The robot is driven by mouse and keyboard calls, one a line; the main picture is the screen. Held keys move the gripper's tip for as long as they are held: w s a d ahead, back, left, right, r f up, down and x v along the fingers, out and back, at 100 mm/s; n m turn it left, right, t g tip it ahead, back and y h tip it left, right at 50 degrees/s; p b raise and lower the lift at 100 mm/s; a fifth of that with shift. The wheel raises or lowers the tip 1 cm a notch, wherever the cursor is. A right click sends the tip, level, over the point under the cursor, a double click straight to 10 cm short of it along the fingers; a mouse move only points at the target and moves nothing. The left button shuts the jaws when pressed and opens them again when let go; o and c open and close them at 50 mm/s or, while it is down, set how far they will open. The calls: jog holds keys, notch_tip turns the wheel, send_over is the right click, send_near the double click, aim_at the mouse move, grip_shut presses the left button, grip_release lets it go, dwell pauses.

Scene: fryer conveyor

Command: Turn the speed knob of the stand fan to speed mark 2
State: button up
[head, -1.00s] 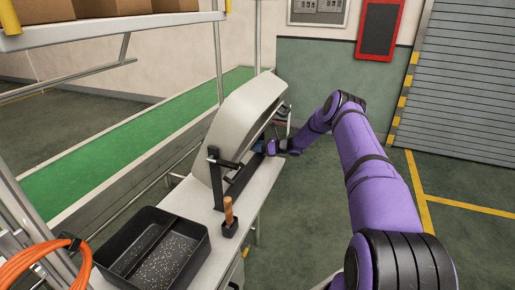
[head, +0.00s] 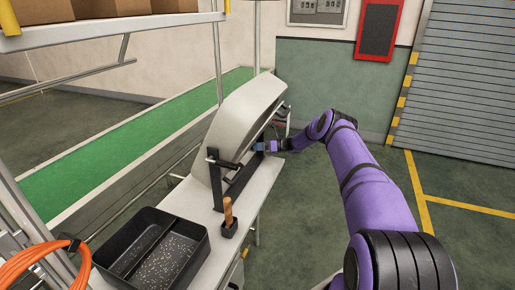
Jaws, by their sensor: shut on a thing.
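My gripper (head: 262,147) is small and far off, at the far end of the bench. It is beside the front of a grey sloped housing (head: 232,125), near a black bracket (head: 238,187). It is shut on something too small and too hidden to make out. I cannot make out a stand fan, its speed knob or any speed marks in this view. Some dark and reddish parts (head: 283,122) show behind my gripper, but I cannot tell what they belong to.
A green conveyor belt (head: 100,150) runs behind. An orange cable coil (head: 35,262) hangs at lower left. The floor at right is open.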

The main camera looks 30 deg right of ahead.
jog(key=o, duration=0.9)
jog(key=shift+r, duration=0.1)
jog(key=shift+h, duration=0.3)
